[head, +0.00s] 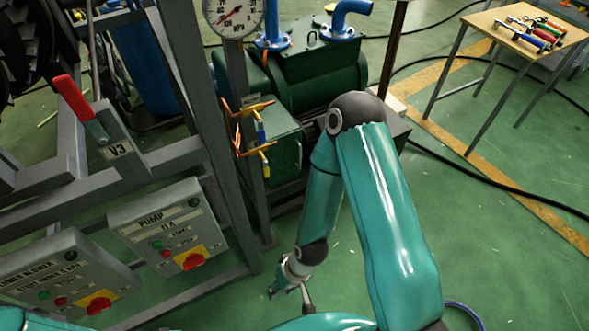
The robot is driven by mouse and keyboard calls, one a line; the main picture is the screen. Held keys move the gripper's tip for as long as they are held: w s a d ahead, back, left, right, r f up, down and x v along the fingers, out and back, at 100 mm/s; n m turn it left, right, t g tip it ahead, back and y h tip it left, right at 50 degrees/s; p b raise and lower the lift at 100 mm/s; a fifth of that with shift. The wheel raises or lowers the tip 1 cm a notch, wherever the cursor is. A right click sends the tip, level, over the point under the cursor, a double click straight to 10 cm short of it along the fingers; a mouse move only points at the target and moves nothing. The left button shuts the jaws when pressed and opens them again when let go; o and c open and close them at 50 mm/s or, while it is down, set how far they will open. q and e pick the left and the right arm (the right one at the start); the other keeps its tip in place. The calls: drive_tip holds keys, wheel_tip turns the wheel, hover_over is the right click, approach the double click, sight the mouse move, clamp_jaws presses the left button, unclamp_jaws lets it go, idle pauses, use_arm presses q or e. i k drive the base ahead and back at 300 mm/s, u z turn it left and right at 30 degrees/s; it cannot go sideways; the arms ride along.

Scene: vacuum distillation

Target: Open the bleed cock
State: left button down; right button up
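Small cocks sit on thin copper piping beside the grey frame post, below the dial gauge (234,14). The upper cock (256,106) has an orange-yellow lever lying roughly sideways. The lower cock (262,149) has a yellow part and a blue part above it. No readable label shows which one is the bleed cock. My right gripper (290,294) hangs low over the green floor, below and apart from both cocks. Its fingers look spread, with nothing seen between them. My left gripper is not in view.
The green pump (320,75) with blue pipes stands behind the cocks. A red lever (73,97) marked V3 and the pump control box (170,233) are on the frame at left. A tool table (520,35) stands at far right. Open floor lies right of my arm.

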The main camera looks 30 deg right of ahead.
sight(266, 172)
drive_tip(key=z, duration=0.55)
drive_tip(key=k, duration=0.4)
drive_tip(key=u, duration=0.35)
